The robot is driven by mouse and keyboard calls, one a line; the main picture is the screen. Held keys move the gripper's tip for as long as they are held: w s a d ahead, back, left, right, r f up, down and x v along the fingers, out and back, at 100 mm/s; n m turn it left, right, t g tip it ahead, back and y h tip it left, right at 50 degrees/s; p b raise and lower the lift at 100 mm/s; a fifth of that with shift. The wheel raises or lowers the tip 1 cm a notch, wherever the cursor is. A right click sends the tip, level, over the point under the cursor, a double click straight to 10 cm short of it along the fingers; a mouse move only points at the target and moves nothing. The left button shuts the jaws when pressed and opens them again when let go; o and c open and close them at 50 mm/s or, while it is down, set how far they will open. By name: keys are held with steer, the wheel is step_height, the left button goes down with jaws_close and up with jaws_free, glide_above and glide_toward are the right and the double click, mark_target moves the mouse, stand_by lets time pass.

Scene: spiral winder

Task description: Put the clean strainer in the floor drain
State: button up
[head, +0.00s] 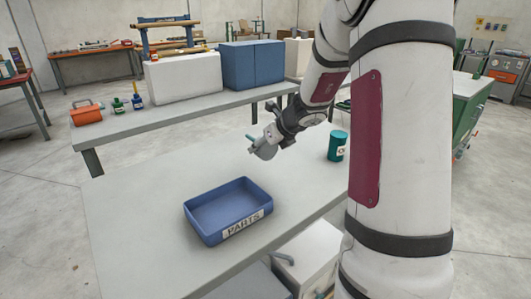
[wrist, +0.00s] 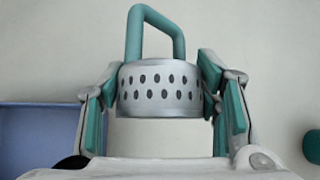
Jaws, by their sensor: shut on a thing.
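The strainer (wrist: 160,88) is a silvery perforated cup with a teal loop handle on top. In the wrist view it sits between the two teal-padded fingers of my gripper (wrist: 162,98), which is shut on its sides. In the head view, my gripper (head: 272,135) holds the strainer (head: 264,152) above the grey table, behind and to the right of the blue tray. It looks tilted there. Its underside is hidden. I see no floor drain in either view.
A blue tray (head: 228,229) labelled PARTS stands empty on the near table (head: 130,215). A teal canister (head: 338,146) stands to its right. A bench behind holds an orange toolbox (head: 86,113), bottles, and white and blue boxes. Open concrete floor (head: 40,195) lies left.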

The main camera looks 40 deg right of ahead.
steer(key=shift+r+p, duration=0.45)
steer(key=shift+r, duration=0.95)
steer(key=s+a+r+n+p, duration=0.1)
steer(key=s+a+r+p, duration=0.1)
steer(key=a, duration=0.6)
steer(key=s+a+r+n+y+p, duration=0.1)
steer(key=s+a+p, duration=0.1)
steer(key=a, duration=0.6)
steer(key=s+a+r+n+y+p, duration=0.1)
steer(key=s+a+r+p, duration=0.1)
steer(key=a, duration=0.6)
steer(key=shift+a+r+p, duration=0.25)
steer(key=shift+r+p, duration=0.1)
steer(key=shift+p, duration=0.2)
steer(key=shift+d, duration=0.1)
